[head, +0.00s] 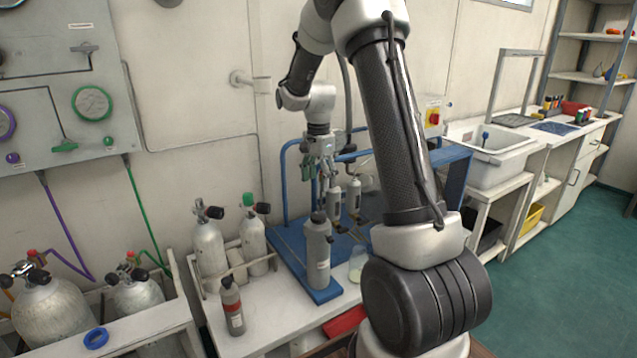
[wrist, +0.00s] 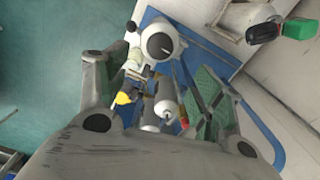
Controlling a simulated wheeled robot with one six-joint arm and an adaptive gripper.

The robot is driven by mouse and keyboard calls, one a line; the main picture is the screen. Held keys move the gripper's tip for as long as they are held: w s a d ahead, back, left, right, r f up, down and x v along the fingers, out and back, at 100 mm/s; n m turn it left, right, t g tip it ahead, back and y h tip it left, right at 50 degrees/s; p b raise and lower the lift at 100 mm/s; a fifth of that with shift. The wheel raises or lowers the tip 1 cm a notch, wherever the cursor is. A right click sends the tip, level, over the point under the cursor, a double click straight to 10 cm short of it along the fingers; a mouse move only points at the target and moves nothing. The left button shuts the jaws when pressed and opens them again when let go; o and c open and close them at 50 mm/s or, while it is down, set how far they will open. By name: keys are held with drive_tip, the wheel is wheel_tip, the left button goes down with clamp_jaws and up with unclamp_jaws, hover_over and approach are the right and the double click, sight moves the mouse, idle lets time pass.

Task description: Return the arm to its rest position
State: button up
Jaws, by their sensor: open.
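My gripper (head: 322,172) points down above a blue stand (head: 284,240) on the white bench. Its fingers are spread apart in the wrist view (wrist: 152,98), and nothing is visibly clamped between them. My arm reaches from the right foreground up and over to the bench. A grey cylinder (head: 318,258) stands upright on the blue base, just in front of the gripper. Small grey canisters (head: 335,202) show close beside the fingers; whether they touch cannot be told.
Several grey tanks (head: 209,250) stand in a white rack at left, with a small dark bottle (head: 232,308) in front. A wall panel (head: 70,85) with gauges is at upper left. A sink (head: 490,140) is at right. Green floor (head: 570,225) is clear at right.

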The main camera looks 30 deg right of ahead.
idle(0.3)
drive_tip(key=s+a+r+n+t, duration=0.1)
drive_tip(key=s+r+n, duration=0.4)
drive_tip(key=s, duration=0.5)
drive_tip(key=s+a+r+n+t, duration=0.1)
drive_tip(key=s+a+r+n, duration=0.3)
drive_tip(key=s, duration=0.6)
drive_tip(key=s+a+r+n+t, duration=0.2)
drive_tip(key=s+r+n, duration=0.4)
drive_tip(key=s, duration=0.5)
drive_tip(key=shift+a+n, duration=0.15)
drive_tip(key=shift+n, duration=0.15)
